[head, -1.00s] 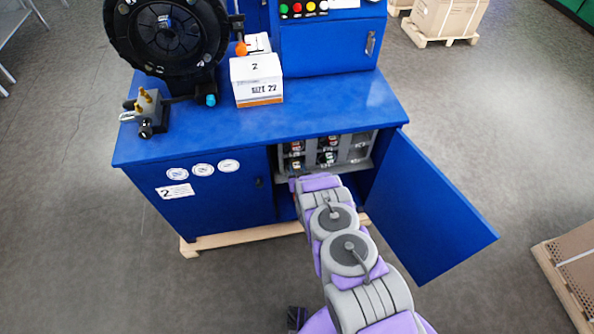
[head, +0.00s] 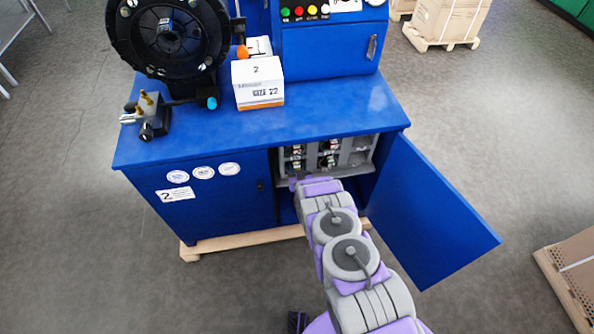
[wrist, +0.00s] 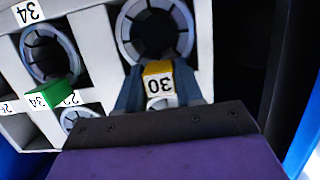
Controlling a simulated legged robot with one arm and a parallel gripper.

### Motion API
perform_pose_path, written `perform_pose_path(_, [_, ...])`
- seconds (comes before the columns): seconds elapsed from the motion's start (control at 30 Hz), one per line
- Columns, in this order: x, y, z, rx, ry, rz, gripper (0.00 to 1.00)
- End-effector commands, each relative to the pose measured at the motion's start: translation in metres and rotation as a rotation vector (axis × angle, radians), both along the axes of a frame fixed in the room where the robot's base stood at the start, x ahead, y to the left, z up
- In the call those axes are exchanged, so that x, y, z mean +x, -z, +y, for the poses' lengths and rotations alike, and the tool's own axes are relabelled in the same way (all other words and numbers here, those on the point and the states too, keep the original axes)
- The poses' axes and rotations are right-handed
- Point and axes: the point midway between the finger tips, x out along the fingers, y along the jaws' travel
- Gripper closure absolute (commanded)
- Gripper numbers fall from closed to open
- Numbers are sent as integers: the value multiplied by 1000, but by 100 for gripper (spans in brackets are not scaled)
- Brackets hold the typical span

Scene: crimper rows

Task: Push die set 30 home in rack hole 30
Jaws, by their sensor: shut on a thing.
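The yellow and white tab marked 30 (wrist: 158,84) of die set 30 sits between the two blue-grey fingers of my gripper (wrist: 158,92) in the wrist view. The gripper is shut on it. Just above the tab, a dark segmented ring (wrist: 155,28) shows in a round opening of the pale rack (wrist: 95,35). I cannot tell how deep the ring sits. In the head view the rack (head: 343,160) is inside the open cabinet, and my arm reaches in and hides the gripper and die set 30.
A neighbouring ring (wrist: 50,55) with a green tab marked 34 (wrist: 58,95) sits left in the wrist view. The open blue cabinet door (head: 430,215) stands right of my arm. A white box (head: 258,83) is on the cabinet top.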

Motion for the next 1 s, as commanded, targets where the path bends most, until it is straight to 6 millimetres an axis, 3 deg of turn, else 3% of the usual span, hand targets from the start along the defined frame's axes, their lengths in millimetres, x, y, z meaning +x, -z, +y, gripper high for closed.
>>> perform_pose_path(0.17, [5,-2,1,2,0,-7,100])
perform_pose_path(0.2, [5,-2,1,2,0,-6,62])
perform_pose_path(0.5, [4,-1,1,1,0,-2,34])
perform_pose_path(0.83, [1,0,0,-1,0,2,34])
perform_pose_path(1.0, [-13,-4,-4,0,1,3,34])
